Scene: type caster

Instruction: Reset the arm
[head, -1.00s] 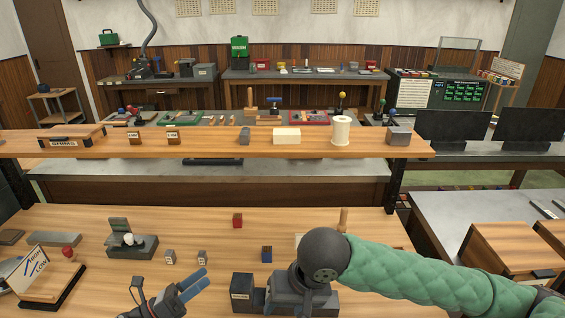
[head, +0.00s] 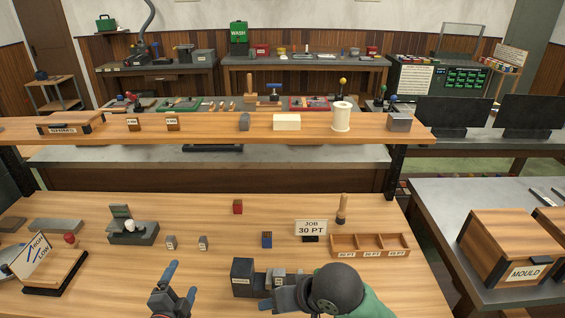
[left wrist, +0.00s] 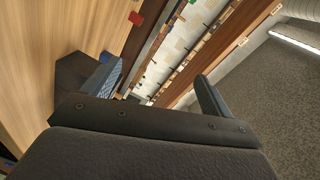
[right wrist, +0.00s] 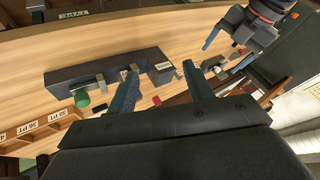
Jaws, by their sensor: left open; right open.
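My left gripper (head: 179,284) is low in the head view, above the near edge of the bench, with its fingers apart and nothing between them. The left wrist view (left wrist: 155,85) also shows its two fingers spread and empty. My right gripper is mostly hidden behind its own wrist in the head view, just right of a dark block (head: 243,277). In the right wrist view its fingers (right wrist: 160,78) are apart. A long dark fixture with small metal pieces (right wrist: 105,75) lies beyond them; I cannot tell if they touch it.
A compartment tray (head: 343,251), a JOB 30 PT card (head: 311,228) and a wooden-handled tool (head: 342,210) stand at the right. A raised shelf (head: 215,133) spans behind.

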